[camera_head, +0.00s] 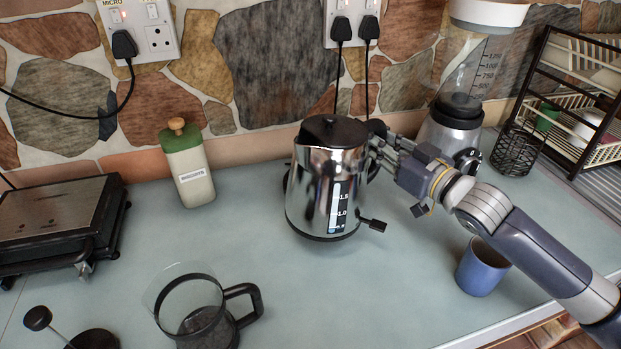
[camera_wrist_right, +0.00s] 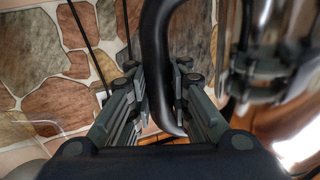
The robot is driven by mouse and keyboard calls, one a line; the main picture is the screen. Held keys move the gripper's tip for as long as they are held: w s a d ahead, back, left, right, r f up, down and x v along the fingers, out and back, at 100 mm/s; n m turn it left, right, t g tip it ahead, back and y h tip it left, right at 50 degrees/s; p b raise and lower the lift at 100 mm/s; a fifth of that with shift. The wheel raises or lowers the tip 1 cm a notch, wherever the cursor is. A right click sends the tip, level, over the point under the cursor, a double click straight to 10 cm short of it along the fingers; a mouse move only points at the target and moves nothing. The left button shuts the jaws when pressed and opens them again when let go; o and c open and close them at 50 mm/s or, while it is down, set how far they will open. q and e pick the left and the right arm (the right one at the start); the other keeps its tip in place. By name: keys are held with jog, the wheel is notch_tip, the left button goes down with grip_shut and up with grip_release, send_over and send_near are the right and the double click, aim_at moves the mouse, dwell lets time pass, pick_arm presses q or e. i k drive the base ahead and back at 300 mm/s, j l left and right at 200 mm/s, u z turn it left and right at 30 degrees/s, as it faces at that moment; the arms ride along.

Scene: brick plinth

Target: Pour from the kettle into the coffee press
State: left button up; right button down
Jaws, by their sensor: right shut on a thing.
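The shiny metal kettle (camera_head: 308,190) with a black lid is upright at the back middle of the counter; I cannot tell whether it is raised. My right gripper (camera_head: 383,150) is at its right side, shut on the handle. The right wrist view shows the black kettle handle (camera_wrist_right: 153,50) between the fingers of my right gripper (camera_wrist_right: 160,88). The coffee press (camera_head: 232,326), a clear glass jug with a black handle, stands open at the front, left of the kettle. Its plunger lid (camera_head: 92,340) seems to lie to its left, partly cut off. My left gripper is not in view.
A dish rack (camera_head: 575,100) is at the right. Counter between kettle and press is clear.

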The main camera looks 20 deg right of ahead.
aim_at(186, 300)
jog(key=k+l+u, duration=0.1)
jog(key=u, duration=0.25)
jog(key=k+u, duration=0.35)
jog(key=l+u, duration=0.1)
jog(key=u, duration=0.25)
jog(key=k+j, duration=0.05)
